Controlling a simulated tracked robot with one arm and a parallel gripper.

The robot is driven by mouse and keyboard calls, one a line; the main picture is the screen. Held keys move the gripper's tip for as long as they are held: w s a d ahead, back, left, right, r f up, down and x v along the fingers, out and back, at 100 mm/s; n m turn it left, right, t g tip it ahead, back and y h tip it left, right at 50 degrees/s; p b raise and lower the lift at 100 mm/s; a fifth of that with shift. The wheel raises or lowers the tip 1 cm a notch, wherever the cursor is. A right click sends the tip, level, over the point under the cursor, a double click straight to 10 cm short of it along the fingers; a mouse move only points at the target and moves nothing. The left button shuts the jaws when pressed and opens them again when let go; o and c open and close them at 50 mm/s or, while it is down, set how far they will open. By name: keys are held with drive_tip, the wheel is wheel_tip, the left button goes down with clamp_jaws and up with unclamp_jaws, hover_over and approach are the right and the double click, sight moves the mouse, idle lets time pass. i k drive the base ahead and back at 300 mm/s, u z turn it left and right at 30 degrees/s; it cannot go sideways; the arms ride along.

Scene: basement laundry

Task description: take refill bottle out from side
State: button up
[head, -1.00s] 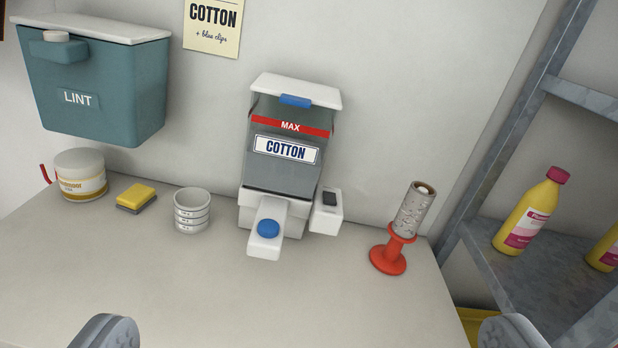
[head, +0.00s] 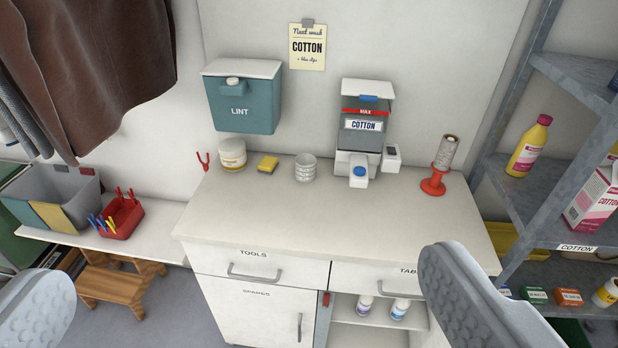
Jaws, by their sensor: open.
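My gripper (head: 245,272) is open and empty, its two grey pads far apart at the lower left and lower right. Two white bottles stand in the open bay under the counter, one with a purple label (head: 364,304) and one with a blue label (head: 400,308); the counter edge hides their tops. A yellow bottle with a pink cap (head: 527,148) stands upright on the metal shelf at the right. I cannot tell which is the refill bottle. My gripper touches none of them, and its right pad overlaps the view just right of the bay.
The counter (head: 270,213) holds a cotton dispenser (head: 358,140), a red stand with a grey roll (head: 434,183), a cup, a sponge and a tub. The metal rack (head: 540,215) bounds the right side. A wooden stool (head: 122,285) stands at lower left.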

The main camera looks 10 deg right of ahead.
sight(398, 310)
drive_tip(key=z, duration=0.05)
drive_tip(key=k, duration=1.2)
drive_tip(key=z, duration=0.8)
drive_tip(key=i, duration=1)
